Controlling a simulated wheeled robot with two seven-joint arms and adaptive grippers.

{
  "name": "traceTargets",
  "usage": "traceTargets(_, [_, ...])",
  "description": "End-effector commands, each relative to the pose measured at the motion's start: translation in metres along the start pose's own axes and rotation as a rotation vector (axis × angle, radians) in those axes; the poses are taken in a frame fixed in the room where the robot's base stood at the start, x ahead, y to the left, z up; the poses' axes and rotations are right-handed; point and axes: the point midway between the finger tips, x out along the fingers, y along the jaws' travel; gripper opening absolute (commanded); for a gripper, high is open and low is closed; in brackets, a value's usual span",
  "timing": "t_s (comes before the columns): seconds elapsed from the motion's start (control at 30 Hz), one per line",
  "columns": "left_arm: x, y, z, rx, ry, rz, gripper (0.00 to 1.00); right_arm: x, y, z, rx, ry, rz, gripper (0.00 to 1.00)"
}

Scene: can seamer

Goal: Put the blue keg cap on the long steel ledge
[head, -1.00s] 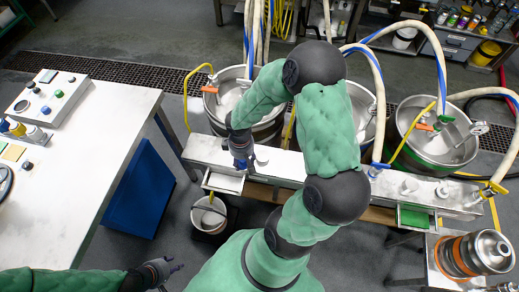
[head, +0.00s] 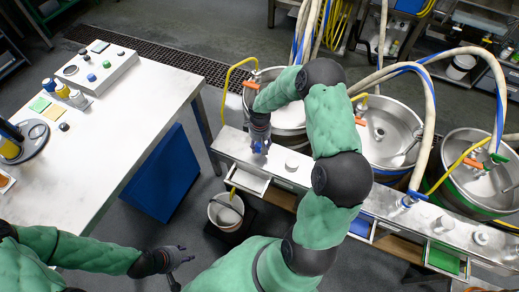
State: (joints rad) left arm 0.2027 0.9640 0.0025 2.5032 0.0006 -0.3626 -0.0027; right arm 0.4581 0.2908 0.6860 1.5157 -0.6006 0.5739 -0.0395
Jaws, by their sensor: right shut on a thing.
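The long steel ledge (head: 388,206) runs diagonally in front of the steel kegs, from the middle of the head view to the lower right. My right gripper (head: 261,147) points down at the ledge's left end and is shut on the blue keg cap (head: 262,149). Only a little blue shows between the dark fingers. I cannot tell whether the cap touches the ledge or hangs just above it. My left gripper (head: 178,259) is empty, low in the view, over the floor between table and ledge; its fingers look apart.
Pale round knobs (head: 292,165) stand on the ledge. An open white drawer (head: 246,180), a blue one (head: 360,228) and a green one (head: 443,259) stick out below it. A bucket (head: 226,211) stands below. A white table (head: 125,125) holds a control box (head: 95,72).

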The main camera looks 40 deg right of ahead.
Motion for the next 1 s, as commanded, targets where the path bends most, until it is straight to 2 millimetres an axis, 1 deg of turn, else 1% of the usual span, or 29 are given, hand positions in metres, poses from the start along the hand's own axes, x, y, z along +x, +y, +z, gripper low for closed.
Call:
traceTargets(0.13, [0.004, -0.001, 0.000, 0.000, 0.000, 0.000, 0.40, 0.009, 0.003, -0.006, 0.001, 0.000, 0.000, 0.30])
traceTargets(0.3, [0.017, -0.006, -0.001, 0.000, 0.000, 0.000, 0.40, 0.034, 0.002, -0.005, 0.002, 0.001, -0.001, 0.30])
traceTargets(0.33, [0.019, -0.007, -0.001, 0.000, 0.000, 0.000, 0.40, 0.037, 0.002, -0.005, 0.002, 0.001, -0.001, 0.30])
traceTargets(0.6, [0.017, -0.006, -0.001, 0.000, 0.000, 0.000, 0.40, 0.036, 0.002, -0.005, 0.002, 0.002, 0.000, 0.30])
traceTargets(0.77, [0.021, -0.007, -0.001, 0.000, 0.000, 0.000, 0.40, 0.041, 0.002, -0.005, 0.001, 0.001, -0.001, 0.30])
traceTargets(0.8, [0.020, -0.007, -0.001, 0.000, 0.000, 0.000, 0.40, 0.040, 0.002, -0.005, 0.001, 0.001, -0.001, 0.64])
traceTargets(0.83, [0.020, -0.007, -0.001, 0.000, 0.000, 0.000, 0.40, 0.040, 0.002, -0.005, 0.001, 0.001, -0.001, 0.73])
traceTargets(0.87, [0.020, -0.007, -0.001, 0.000, 0.000, 0.000, 0.40, 0.040, 0.002, -0.005, 0.001, 0.001, -0.001, 0.76])
traceTargets(1.0, [0.020, -0.007, -0.001, 0.000, 0.000, 0.000, 0.40, 0.040, 0.002, -0.005, 0.001, 0.001, -0.001, 0.76])
